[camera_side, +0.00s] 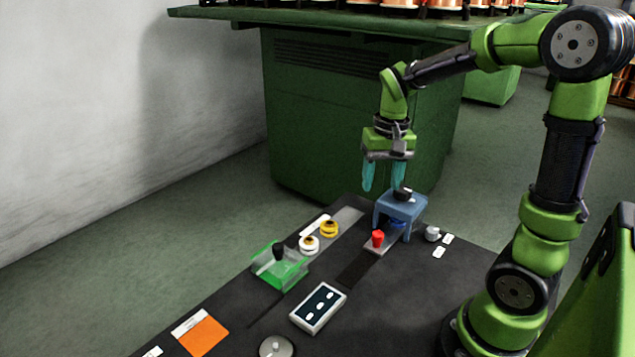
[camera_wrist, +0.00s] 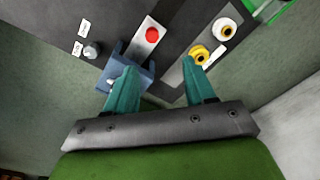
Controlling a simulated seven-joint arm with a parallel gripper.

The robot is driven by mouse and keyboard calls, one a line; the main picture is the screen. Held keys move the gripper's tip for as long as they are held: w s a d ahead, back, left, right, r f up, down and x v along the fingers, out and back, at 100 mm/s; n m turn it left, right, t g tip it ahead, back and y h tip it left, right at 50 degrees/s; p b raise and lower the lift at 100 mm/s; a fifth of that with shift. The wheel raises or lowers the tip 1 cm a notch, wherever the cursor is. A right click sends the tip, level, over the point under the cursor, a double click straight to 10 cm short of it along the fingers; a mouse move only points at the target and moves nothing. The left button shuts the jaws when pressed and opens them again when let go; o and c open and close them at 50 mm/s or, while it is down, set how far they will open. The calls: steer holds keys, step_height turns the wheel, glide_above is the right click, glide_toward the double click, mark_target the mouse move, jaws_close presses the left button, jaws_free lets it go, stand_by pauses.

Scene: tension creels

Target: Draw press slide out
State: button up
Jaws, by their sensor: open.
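A red knob (camera_side: 378,238) stands upright on that near end. The wrist view also shows the slide (camera_wrist: 147,46), the red knob (camera_wrist: 152,35) and part of the press (camera_wrist: 144,73). My gripper (camera_side: 383,187) is open and empty, pointing down above the far side of the table near the press. One finger hides part of the press in the wrist view.
A yellow spool (camera_side: 329,229) and a white one (camera_side: 309,244) stand left of the slide. A green tray (camera_side: 281,274) with clear walls is farther left. A white-framed panel (camera_side: 318,307) lies nearer. A small grey knob (camera_side: 432,233) is right of the press. A dark strip (camera_side: 355,270) before the slide is clear.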

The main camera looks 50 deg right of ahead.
mark_target(378, 233)
steer(key=shift+g, duration=0.3)
steer(key=f, duration=1.1)
steer(key=d+f, duration=0.1)
steer(key=f, duration=0.4)
steer(key=shift+f, duration=0.15)
steer(key=shift+c, duration=0.4)
